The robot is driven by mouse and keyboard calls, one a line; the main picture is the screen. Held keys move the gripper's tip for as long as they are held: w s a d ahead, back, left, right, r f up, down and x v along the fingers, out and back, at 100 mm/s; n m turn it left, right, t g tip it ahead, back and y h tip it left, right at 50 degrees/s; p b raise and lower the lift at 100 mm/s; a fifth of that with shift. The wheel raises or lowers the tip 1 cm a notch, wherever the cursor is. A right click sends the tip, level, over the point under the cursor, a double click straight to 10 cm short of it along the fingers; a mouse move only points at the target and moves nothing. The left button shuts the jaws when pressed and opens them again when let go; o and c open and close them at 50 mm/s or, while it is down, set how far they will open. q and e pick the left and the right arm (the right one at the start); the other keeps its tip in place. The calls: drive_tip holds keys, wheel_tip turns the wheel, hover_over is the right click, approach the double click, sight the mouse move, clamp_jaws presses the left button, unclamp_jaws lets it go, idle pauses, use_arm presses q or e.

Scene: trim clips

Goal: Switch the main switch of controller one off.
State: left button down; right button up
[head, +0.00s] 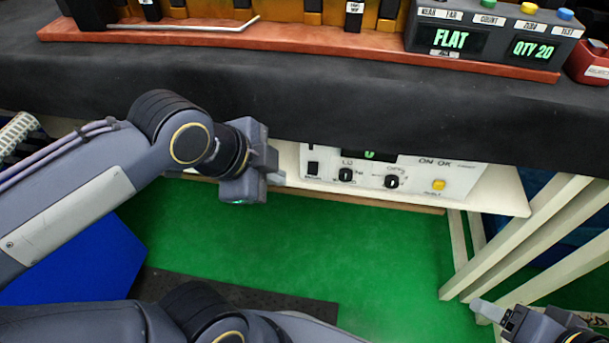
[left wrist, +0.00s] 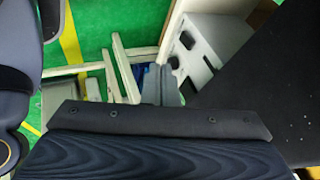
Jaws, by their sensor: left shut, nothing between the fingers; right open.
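The white controller (head: 465,180) sits on a shelf under the table's front edge. Its upper part is hidden by the black cloth. Its black main switch (head: 312,169) is at the left end of the front panel; whether it is on or off is too small to tell. A green digit shows on the display (head: 370,155). My left gripper (head: 276,168) is shut and empty, just left of the switch with a small gap visible. The controller also shows side-on in the left wrist view (left wrist: 205,50), beyond the gripper (left wrist: 163,88). My right gripper (head: 482,308) is open at the lower right, away from the controller.
Two black knobs (head: 346,174) and a yellow button (head: 438,185) share the panel. The black-covered table (head: 280,95) overhangs it, bearing a grey counter box (head: 490,35). Pale shelf legs (head: 530,235) stand at right.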

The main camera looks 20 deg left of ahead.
sight(313, 168)
use_arm(q)
drive_tip(key=shift+f, duration=0.15)
drive_tip(key=shift+w+d+f+b, duration=0.25)
drive_tip(key=shift+w+f+b, duration=0.8)
drive_tip(key=shift+w+f, duration=0.45)
drive_tip(key=shift+w+d+f+b, duration=0.25)
drive_tip(key=shift+w+f+b, duration=0.75)
drive_tip(key=shift+w+f, duration=0.45)
drive_tip(key=shift+w+d+f+b, duration=0.25)
drive_tip(key=shift+w+f+b, duration=0.8)
drive_tip(key=shift+w+f, duration=0.4)
drive_tip(key=shift+w+r, duration=0.1)
